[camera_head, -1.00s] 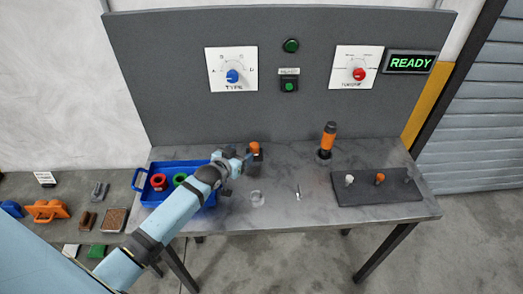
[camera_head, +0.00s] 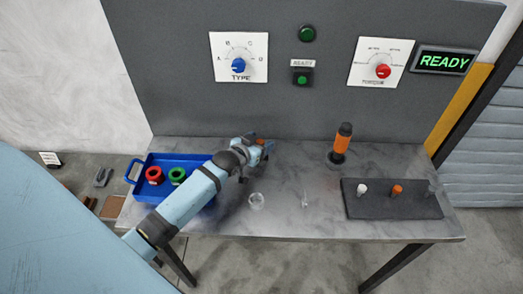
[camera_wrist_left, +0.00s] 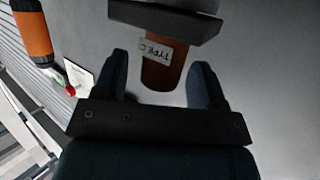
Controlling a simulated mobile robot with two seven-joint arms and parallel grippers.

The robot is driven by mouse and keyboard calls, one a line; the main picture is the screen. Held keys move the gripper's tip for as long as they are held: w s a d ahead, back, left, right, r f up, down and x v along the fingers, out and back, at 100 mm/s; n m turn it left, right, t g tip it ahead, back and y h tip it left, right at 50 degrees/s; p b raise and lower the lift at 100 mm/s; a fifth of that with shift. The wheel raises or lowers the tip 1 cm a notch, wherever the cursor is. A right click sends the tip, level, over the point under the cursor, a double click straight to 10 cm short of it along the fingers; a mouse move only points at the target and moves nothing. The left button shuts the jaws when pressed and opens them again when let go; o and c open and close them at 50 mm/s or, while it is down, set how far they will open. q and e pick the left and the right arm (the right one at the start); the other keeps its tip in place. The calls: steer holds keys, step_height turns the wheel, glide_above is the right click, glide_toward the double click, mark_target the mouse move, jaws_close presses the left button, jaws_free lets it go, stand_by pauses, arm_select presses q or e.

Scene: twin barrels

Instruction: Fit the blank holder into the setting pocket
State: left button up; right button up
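An orange-brown piece with a "TYPE C" label (camera_wrist_left: 162,68) hangs from a dark block (camera_wrist_left: 165,18) in the left wrist view. It may be the blank holder. My left gripper (camera_wrist_left: 161,85) is open, with one finger on each side of the piece's end and visible gaps between. In the head view my left gripper (camera_head: 264,150) is at the back of the table, partly covering an orange top (camera_head: 260,141). I cannot tell which thing is the setting pocket. My right gripper is not in view.
An orange-black tool (camera_head: 342,140) stands at back right, behind a dark pad (camera_head: 375,211) with small pegs. A clear round piece (camera_head: 257,201) lies mid-table. The panel reads READY (camera_head: 444,61).

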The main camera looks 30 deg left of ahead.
arm_select(q)
steer(key=shift+s+r, duration=0.1)
steer(key=shift+s, duration=0.05)
steer(key=c, duration=0.4)
steer(key=shift+c, duration=1.4)
jaws_close()
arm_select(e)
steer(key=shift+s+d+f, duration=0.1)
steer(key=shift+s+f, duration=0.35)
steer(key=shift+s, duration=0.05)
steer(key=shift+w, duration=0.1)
